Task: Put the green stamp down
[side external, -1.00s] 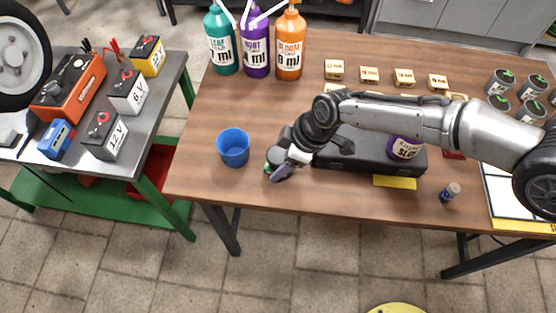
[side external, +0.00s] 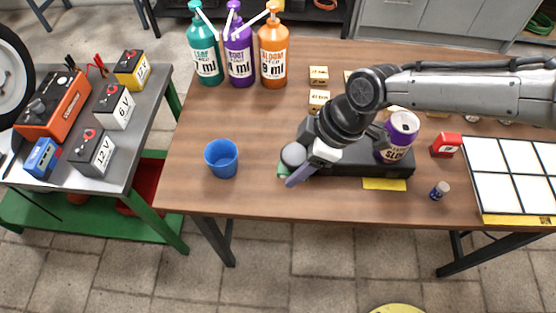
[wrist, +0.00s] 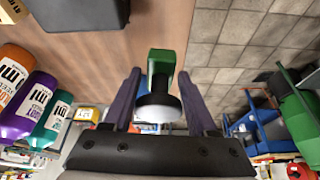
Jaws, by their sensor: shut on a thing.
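The green stamp has a green block, a black neck and a pale round knob. In the wrist view the stamp (wrist: 161,62) sits between my two dark purple fingers. My gripper (wrist: 159,80) is shut on it. In the side view my gripper (side external: 297,172) is low over the wooden table, right of the blue cup. A small green part of the stamp (side external: 283,170) shows beside the finger, with the knob just above it. I cannot tell whether its base touches the table.
The blue cup (side external: 221,158) stands left of the stamp. A black case (side external: 355,158) lies close on the right, with a purple can (side external: 398,135) by it. A yellow pad (side external: 385,184) lies in front. Bottles (side external: 239,55) stand at the back left. Bare wood (side external: 250,195) lies near the front edge.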

